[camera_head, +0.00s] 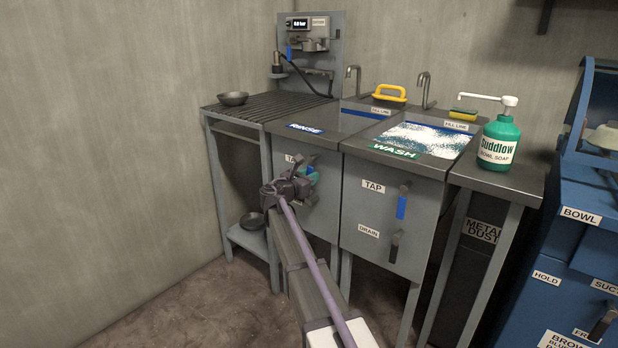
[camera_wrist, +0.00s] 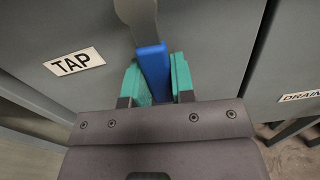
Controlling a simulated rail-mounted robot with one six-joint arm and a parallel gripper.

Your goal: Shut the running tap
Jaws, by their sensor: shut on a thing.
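My gripper (camera_head: 311,174) is at the front of the RINSE sink cabinet, by its TAP label. In the wrist view, my teal fingers (camera_wrist: 157,80) are shut on the blue grip of the rinse tap lever (camera_wrist: 150,62), one finger on each side. The TAP label (camera_wrist: 75,61) is left of the lever there. The rinse spout (camera_head: 353,78) stands behind the RINSE sink (camera_head: 293,128). I cannot make out a water stream from it. The WASH sink (camera_head: 372,148) is to the right, with its own spout (camera_head: 425,90) and blue-gripped tap lever (camera_head: 402,203).
A DRAIN lever (camera_head: 395,246) is below the wash tap lever. A green soap bottle (camera_head: 499,140) stands on the right counter. A bowl (camera_head: 233,98) sits on the left rack, another (camera_head: 252,221) on the shelf below. A blue machine (camera_head: 580,215) is at the right.

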